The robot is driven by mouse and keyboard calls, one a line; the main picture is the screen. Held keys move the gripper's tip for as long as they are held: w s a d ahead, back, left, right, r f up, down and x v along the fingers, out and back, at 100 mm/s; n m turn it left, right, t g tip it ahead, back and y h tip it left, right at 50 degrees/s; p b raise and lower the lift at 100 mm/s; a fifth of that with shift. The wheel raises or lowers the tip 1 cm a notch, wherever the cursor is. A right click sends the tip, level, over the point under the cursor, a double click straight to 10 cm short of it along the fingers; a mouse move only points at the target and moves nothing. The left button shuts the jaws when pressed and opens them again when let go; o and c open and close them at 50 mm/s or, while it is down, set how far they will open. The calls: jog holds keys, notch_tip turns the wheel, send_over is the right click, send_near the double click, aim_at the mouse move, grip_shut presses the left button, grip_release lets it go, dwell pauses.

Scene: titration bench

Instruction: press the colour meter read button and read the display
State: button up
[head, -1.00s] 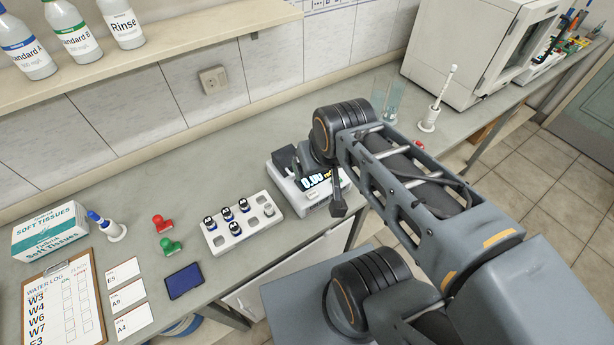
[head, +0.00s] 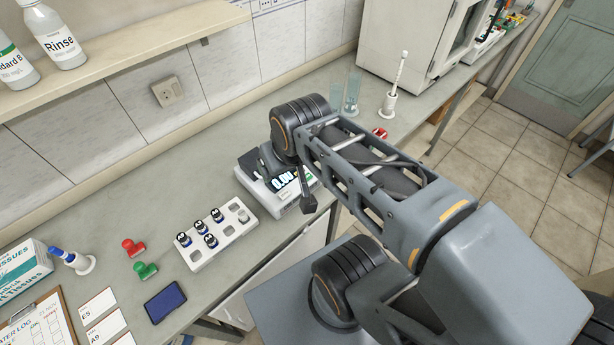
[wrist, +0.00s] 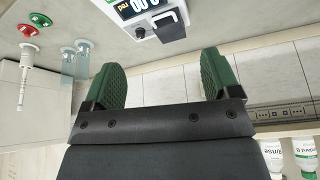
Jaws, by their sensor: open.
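The colour meter (head: 283,202) is a pale box with a dark raised part on the bench, partly behind my arm in the head view. Its lit display (head: 283,181) shows digits that look like 0.00, with the rest covered by my arm. In the wrist view the meter (wrist: 175,30) appears upside down at the top edge, with white digits, a yellow word and a dark round knob (wrist: 140,32). I cannot tell which part is the read button.
A white rack (head: 222,238) with several dark-capped vials stands left of the meter. Red (head: 133,247) and green (head: 145,270) objects and a dark blue pad (head: 165,302) lie further left. Glass cylinders (head: 351,95) and a white stand (head: 388,105) are behind right. A shelf (head: 110,60) overhangs the bench.

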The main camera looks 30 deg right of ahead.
jog(key=shift+c, duration=0.3)
grip_shut()
dwell(0.5)
dwell(0.9)
